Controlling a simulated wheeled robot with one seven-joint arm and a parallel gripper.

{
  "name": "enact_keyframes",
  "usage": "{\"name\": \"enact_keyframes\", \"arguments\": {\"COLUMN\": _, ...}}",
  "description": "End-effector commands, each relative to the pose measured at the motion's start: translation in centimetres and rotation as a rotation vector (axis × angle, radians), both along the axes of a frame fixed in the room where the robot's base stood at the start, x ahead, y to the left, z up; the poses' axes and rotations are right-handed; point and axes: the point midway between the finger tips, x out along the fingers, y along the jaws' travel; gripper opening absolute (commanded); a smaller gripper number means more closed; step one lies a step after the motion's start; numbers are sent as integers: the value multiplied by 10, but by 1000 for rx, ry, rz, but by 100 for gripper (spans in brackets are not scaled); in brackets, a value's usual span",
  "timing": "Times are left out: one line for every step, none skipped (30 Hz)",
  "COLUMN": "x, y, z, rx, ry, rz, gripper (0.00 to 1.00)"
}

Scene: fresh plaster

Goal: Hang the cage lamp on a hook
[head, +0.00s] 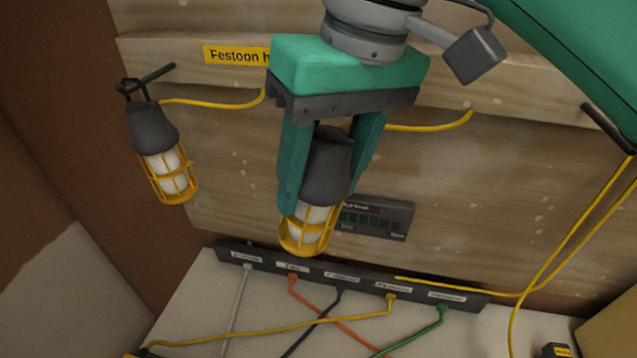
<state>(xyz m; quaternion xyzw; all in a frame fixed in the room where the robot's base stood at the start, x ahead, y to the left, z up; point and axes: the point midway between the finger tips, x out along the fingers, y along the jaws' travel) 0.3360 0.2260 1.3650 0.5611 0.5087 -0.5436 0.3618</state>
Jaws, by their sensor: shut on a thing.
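My green gripper (322,195) is in the middle of the head view, pointing down and shut on a cage lamp (327,165). The lamp has a dark grey body between the fingers and a yellow cage with a white bulb below. It tilts slightly, and its top is partly hidden by my gripper. A second cage lamp (155,127) hangs from a dark hook (155,76) on the board at left. Another dark hook (606,128) sticks out at right, with yellow cable at its end. Any hook behind my gripper is hidden.
A wooden rail (160,50) with a yellow "Festoon" label (228,55) crosses the board. Yellow cable runs along it. Below are a dark panel with small indicators (385,217) and a labelled socket strip (345,275) with several coloured cables across the pale surface.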

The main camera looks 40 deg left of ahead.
Motion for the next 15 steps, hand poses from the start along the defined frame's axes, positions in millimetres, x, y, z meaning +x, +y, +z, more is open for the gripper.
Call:
{"name": "enact_keyframes", "arguments": {"x": 2, "y": 1, "z": 0, "rx": 0, "ry": 1, "rz": -1, "gripper": 22}}
{"name": "enact_keyframes", "arguments": {"x": 3, "y": 2, "z": 0, "rx": 0, "ry": 1, "rz": -1, "gripper": 22}}
{"name": "enact_keyframes", "arguments": {"x": 5, "y": 3, "z": 0, "rx": 0, "ry": 1, "rz": -2, "gripper": 22}}
{"name": "enact_keyframes", "arguments": {"x": 6, "y": 4, "z": 0, "rx": 0, "ry": 1, "rz": -2, "gripper": 22}}
{"name": "enact_keyframes", "arguments": {"x": 8, "y": 5, "z": -1, "rx": 0, "ry": 1, "rz": -2, "gripper": 22}}
{"name": "enact_keyframes", "arguments": {"x": 10, "y": 6, "z": -1, "rx": 0, "ry": 1, "rz": -1, "gripper": 22}}
{"name": "enact_keyframes", "arguments": {"x": 11, "y": 7, "z": -1, "rx": 0, "ry": 1, "rz": -1, "gripper": 22}}
{"name": "enact_keyframes", "arguments": {"x": 12, "y": 8, "z": -1, "rx": 1, "ry": 1, "rz": -1, "gripper": 22}}
{"name": "enact_keyframes", "arguments": {"x": 14, "y": 9, "z": -1, "rx": 1, "ry": 0, "rz": -1, "gripper": 22}}
{"name": "enact_keyframes", "arguments": {"x": 15, "y": 10, "z": -1, "rx": 1, "ry": 0, "rz": -1, "gripper": 22}}
{"name": "enact_keyframes", "arguments": {"x": 16, "y": 10, "z": -1, "rx": 1, "ry": 0, "rz": -2, "gripper": 22}}
{"name": "enact_keyframes", "arguments": {"x": 18, "y": 11, "z": -2, "rx": 1, "ry": 1, "rz": -2, "gripper": 22}}
{"name": "enact_keyframes", "arguments": {"x": 20, "y": 12, "z": -2, "rx": 0, "ry": 1, "rz": -2, "gripper": 22}}
{"name": "enact_keyframes", "arguments": {"x": 21, "y": 13, "z": -2, "rx": 0, "ry": 1, "rz": -2, "gripper": 22}}
{"name": "enact_keyframes", "arguments": {"x": 23, "y": 14, "z": -2, "rx": 0, "ry": 1, "rz": -1, "gripper": 22}}
